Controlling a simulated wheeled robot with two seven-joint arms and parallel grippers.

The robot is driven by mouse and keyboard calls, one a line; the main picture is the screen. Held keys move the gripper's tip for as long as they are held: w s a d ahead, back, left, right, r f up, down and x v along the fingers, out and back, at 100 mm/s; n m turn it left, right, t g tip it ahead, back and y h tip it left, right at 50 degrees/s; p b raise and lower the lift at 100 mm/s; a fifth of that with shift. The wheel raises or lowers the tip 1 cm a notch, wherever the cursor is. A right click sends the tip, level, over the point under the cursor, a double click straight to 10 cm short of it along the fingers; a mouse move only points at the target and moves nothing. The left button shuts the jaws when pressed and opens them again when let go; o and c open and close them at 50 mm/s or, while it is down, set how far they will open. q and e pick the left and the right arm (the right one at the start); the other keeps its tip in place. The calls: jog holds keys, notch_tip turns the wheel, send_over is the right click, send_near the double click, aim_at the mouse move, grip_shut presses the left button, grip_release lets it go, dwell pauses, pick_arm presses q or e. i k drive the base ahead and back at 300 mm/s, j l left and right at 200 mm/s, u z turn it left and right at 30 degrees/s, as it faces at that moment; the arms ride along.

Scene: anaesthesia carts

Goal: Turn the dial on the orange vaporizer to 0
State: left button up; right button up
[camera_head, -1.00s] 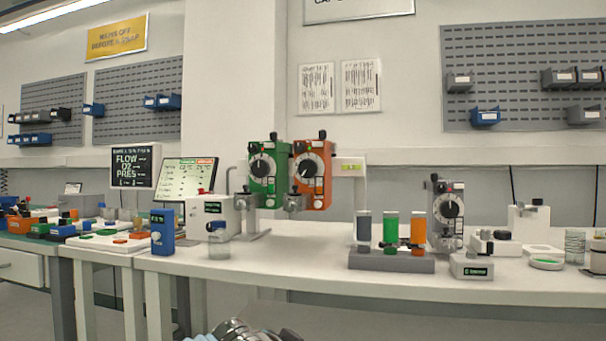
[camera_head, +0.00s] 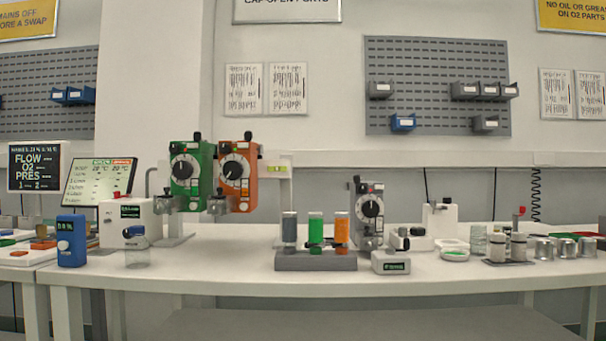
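The orange vaporizer (camera_head: 240,194) hangs upright on a rail stand above the white bench, right beside the green vaporizer (camera_head: 190,186). Its round dial (camera_head: 233,171) faces me, black in the middle with a pale scale ring; the numbers are too small to read. Neither of my grippers shows in this view, so I cannot see what state they are in.
The white bench (camera_head: 200,275) runs across the view. A glass jar (camera_head: 137,254) and a blue device (camera_head: 71,241) stand at front left. A grey block with coloured cylinders (camera_head: 315,261) and a grey vaporizer (camera_head: 369,212) stand right of the orange one.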

aim_at(232, 169)
jog(key=j+z, duration=0.3)
jog(key=z, duration=0.15)
jog(key=i+j+z, duration=0.1)
jog(key=j+z, duration=0.6)
jog(key=z, duration=0.15)
